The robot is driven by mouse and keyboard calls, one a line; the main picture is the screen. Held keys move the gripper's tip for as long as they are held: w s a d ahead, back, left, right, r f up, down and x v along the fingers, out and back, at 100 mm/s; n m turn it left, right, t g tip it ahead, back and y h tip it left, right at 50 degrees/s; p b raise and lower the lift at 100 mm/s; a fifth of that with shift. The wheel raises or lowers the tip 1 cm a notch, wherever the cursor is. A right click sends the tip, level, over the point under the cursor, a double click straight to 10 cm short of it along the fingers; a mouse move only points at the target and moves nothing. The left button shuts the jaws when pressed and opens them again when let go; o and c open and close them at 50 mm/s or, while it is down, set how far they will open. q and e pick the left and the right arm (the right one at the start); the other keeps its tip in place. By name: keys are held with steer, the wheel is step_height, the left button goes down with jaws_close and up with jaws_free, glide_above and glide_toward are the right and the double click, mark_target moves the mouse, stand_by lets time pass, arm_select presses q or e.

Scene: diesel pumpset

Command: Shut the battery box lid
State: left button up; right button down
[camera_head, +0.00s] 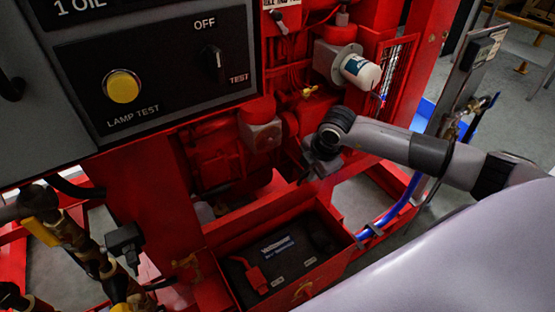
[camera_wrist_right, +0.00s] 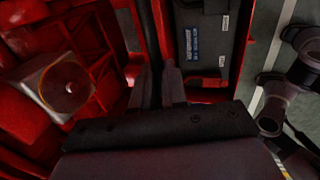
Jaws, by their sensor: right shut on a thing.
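The battery box (camera_head: 347,268) is an open red box low in the middle of the head view, with a black battery (camera_head: 272,262) inside. The battery also shows at the top of the right wrist view (camera_wrist_right: 207,50). The red lid (camera_head: 262,212) stands raised along the box's far side; in the wrist view it appears nearly edge-on. My right gripper (camera_head: 311,177) is at the lid's upper edge, toward its right end. Its two fingers (camera_wrist_right: 159,82) are shut on that edge; the exact contact is dark. My left gripper is not in view.
The red engine (camera_head: 215,150) and a white filter (camera_head: 360,71) lie behind the lid. A control panel (camera_head: 150,70) hangs at upper left. Brass pipework (camera_head: 85,245) stands at left. A blue hose (camera_head: 392,212) runs right of the box.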

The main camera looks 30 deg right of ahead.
steer(key=shift+s+f, duration=0.1)
steer(key=shift+s, duration=0.05)
steer(key=shift+s+f, duration=0.2)
steer(key=shift+s, duration=0.6)
steer(key=shift+p, duration=0.3)
steer(key=shift+s+d+f, duration=0.1)
steer(key=shift+s+f, duration=0.05)
steer(key=shift+s, duration=0.3)
steer(key=shift+s+d+f, duration=0.1)
steer(key=shift+s, duration=0.35)
steer(key=c, duration=1.1)
jaws_free()
